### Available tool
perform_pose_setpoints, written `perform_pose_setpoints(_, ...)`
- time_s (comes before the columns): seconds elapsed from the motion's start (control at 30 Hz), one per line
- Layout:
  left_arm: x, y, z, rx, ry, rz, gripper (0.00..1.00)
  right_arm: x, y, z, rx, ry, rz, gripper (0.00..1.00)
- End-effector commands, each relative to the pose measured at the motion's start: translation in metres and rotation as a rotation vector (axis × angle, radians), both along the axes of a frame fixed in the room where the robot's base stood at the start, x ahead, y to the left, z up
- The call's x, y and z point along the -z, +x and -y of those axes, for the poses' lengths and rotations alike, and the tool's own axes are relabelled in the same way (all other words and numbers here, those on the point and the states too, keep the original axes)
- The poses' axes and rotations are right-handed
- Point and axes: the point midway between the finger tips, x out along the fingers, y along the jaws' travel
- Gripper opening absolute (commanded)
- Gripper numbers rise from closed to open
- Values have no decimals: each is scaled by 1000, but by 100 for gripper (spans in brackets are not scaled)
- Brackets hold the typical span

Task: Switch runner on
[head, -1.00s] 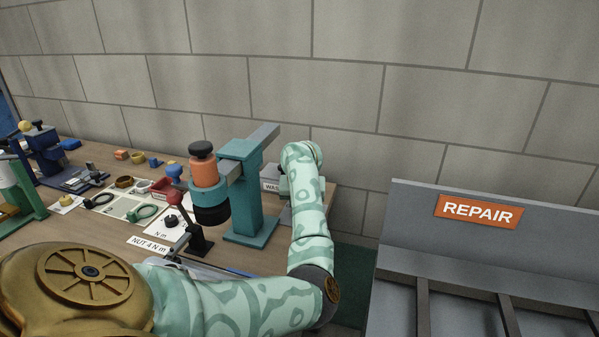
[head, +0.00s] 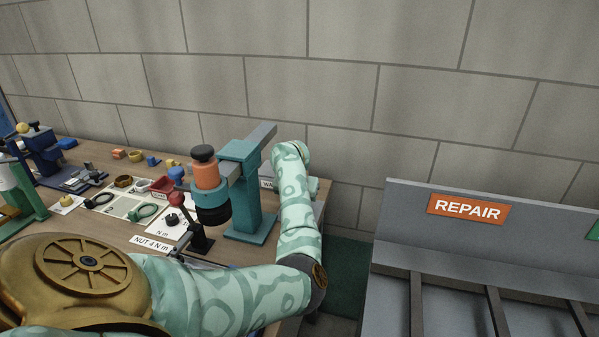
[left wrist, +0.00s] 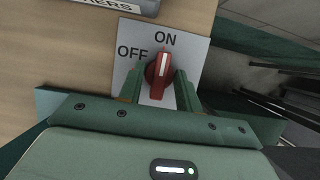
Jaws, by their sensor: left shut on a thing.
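A red rotary knob (left wrist: 160,72) with a white pointer line sits on a pale switch plate (left wrist: 194,48) marked OFF at the left and ON at the top. The pointer points up toward ON. My left gripper (left wrist: 159,80) has one finger on each side of the knob and is shut on it. In the head view my left arm reaches over the right end of the bench, and the knob and plate are hidden there. My right gripper is not in view.
A teal press (head: 250,195) with an orange and black head stands left of my arm. A red-ball lever (head: 177,199) and several small parts lie farther left on the wooden bench (head: 95,228). A grey rack with a REPAIR sign (head: 468,208) stands at the right.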

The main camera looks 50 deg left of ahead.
Motion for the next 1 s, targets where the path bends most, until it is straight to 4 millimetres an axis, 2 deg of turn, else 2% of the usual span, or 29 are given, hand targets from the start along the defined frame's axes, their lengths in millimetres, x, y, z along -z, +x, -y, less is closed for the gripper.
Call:
perform_pose_setpoints(0.03, 0, 0, 0, 1, -1, -1, 12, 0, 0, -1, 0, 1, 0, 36)
perform_pose_setpoints(0.07, 0, 0, 0, 1, -1, -1, 43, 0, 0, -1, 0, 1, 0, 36)
perform_pose_setpoints(0.1, 0, 0, 0, 1, 0, -1, 54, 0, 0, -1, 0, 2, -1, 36)
perform_pose_setpoints(0.13, 0, 0, 0, 1, 0, -1, 55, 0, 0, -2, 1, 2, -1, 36)
perform_pose_setpoints(0.4, -1, 0, 0, 0, 0, 0, 55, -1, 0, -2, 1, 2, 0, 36)
perform_pose_setpoints(0.53, -14, -4, 3, -1, -1, 2, 55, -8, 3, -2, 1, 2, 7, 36)
perform_pose_setpoints(0.67, -43, -12, 8, -1, 1, 5, 55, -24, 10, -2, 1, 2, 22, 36)
perform_pose_setpoints(0.9, -106, -34, 21, -2, 0, 7, 55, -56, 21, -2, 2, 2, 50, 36)
perform_pose_setpoints(1.0, -126, -42, 26, 0, 0, 4, 55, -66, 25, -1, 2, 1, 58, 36)
